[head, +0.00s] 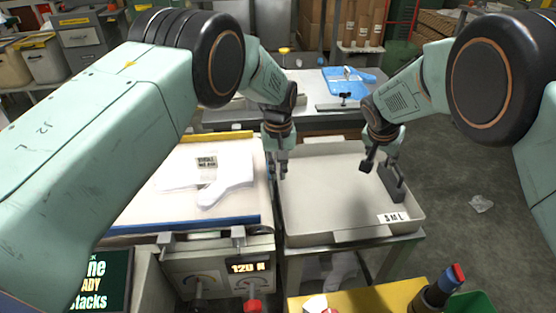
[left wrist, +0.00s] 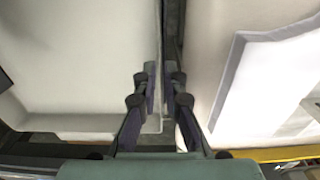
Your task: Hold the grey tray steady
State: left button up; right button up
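The grey tray (head: 330,215) is a shallow, empty-floored box with a white "S M L" label on its near right corner. My left gripper (head: 281,166) is at the tray's left wall. In the left wrist view its fingers (left wrist: 161,88) are close together, one on each side of that wall, with the tray (left wrist: 85,60) to the left. My right gripper (head: 381,160) is over the tray's right part with its fingers apart. A dark grey slotted block (head: 392,184) stands at the tray's right side, just below that gripper; I see no grip on it.
Left of the tray, a light bench (head: 250,202) holds a white glove-shaped piece (head: 230,182); a readout below shows 120. A narrow gap separates bench and tray. A yellow surface with a dark red-topped bottle (head: 440,288) is in front. A blue sheet (head: 345,82) lies behind.

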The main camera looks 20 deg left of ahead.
pick_arm(q)
notch_tip(320, 180, down, 4)
jog(key=shift+w+r, duration=0.1)
jog(key=shift+r, duration=0.15)
jog(key=shift+f, duration=0.2)
pick_arm(e)
jog(key=shift+f, duration=0.1)
pick_arm(q)
grip_shut()
pick_arm(e)
jog(key=shift+w, duration=0.1)
jog(key=shift+o, duration=0.2)
